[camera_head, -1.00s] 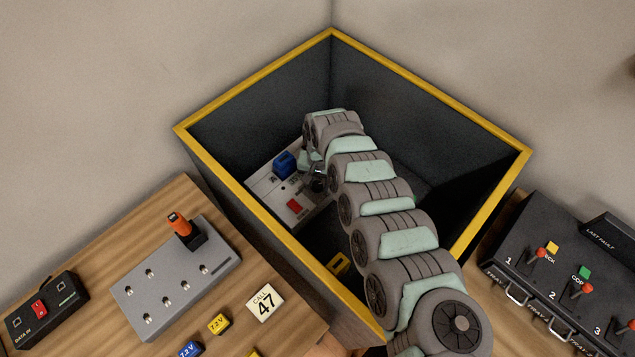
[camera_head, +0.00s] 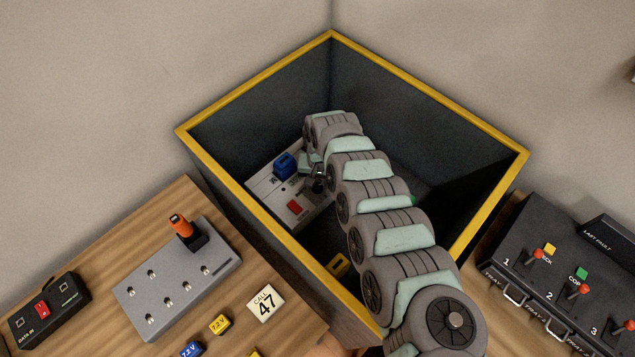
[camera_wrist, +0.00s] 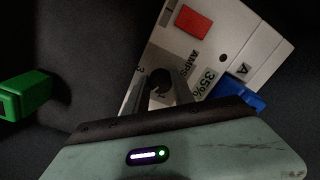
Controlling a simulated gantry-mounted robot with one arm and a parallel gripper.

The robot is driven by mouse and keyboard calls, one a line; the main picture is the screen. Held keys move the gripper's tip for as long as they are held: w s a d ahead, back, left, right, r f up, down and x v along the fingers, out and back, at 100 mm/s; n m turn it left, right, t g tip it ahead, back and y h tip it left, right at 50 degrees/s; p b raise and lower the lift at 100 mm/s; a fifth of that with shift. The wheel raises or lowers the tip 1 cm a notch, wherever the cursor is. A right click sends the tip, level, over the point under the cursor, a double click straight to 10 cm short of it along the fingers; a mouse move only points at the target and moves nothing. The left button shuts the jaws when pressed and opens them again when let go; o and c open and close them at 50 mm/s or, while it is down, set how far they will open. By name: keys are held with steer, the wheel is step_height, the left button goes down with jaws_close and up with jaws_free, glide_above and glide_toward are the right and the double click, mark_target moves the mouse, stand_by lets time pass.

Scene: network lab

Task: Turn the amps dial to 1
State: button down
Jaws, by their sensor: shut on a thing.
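A light grey panel (camera_head: 264,190) lies inside the dark bin. It carries a blue block (camera_head: 285,164) and a red switch (camera_head: 295,207). In the wrist view the panel (camera_wrist: 232,40) shows the word AMPS, a "35%" label and the red switch (camera_wrist: 194,21). The black amps dial (camera_wrist: 160,79) sits between my fingertips, and my gripper (camera_wrist: 163,86) is shut on it. Scale digits show beside the dial, but its pointer is hard to make out. In the head view my gripper (camera_head: 317,180) reaches the panel's right part, with my wrist hiding some of it.
The bin has tall dark walls and a yellow rim (camera_head: 430,92) around my arm. A green block (camera_wrist: 24,96) and a yellow block (camera_head: 337,264) lie in the bin. A grey switch box (camera_head: 175,285) and black lever console (camera_head: 560,275) stand outside.

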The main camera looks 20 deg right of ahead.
mark_target(319, 185)
steer(key=shift+r+n+p, duration=0.2)
steer(key=shift+n+p, duration=0.7)
steer(key=shift+n, duration=0.3)
steer(key=n+p, duration=0.1)
steer(key=n, duration=0.1)
steer(key=shift+f+n, duration=0.1)
steer(key=shift+n, duration=0.2)
steer(key=n, duration=0.5)
steer(key=shift+d+f, duration=0.1)
steer(key=c, duration=1.1)
jaws_free()
steer(key=r+p, duration=0.1)
steer(key=r, duration=0.2)
steer(key=r+p, duration=0.1)
steer(key=r, duration=0.3)
steer(key=r+p, duration=0.1)
steer(key=r, duration=0.2)
steer(key=shift+w+d+r, duration=0.15)
steer(key=shift+d+r, duration=0.1)
steer(key=shift+r, duration=0.15)
